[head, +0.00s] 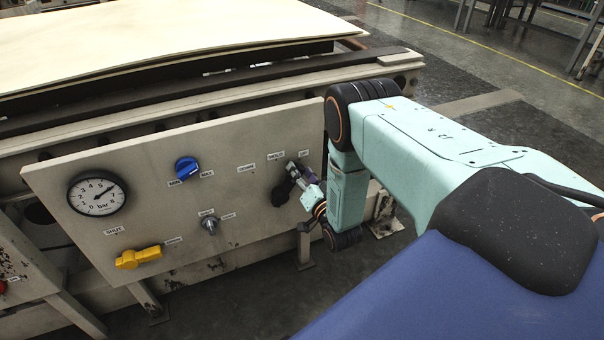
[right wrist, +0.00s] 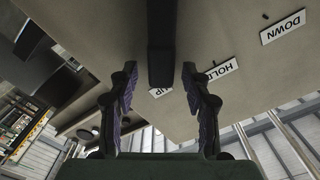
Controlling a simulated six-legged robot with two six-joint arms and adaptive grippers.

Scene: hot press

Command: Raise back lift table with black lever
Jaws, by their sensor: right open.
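The black lever (head: 281,192) is on the right part of the pale control panel (head: 140,205) in the head view, below the small DOWN, HOLD and UP labels. In the right wrist view the lever (right wrist: 160,45) comes down from the top edge, its end by the partly covered UP label (right wrist: 160,91). My right gripper (head: 301,176) is at the panel beside the lever. In the right wrist view its open fingers (right wrist: 159,75) stand on either side of the lever's end, with gaps on both sides. My left gripper is not in view.
The panel also carries a pressure gauge (head: 96,194), a blue knob (head: 187,168), a yellow knob (head: 139,257) and a metal knob (head: 211,225). A large table with a pale sheet (head: 150,35) stands behind it. Open floor (head: 500,120) lies to the right.

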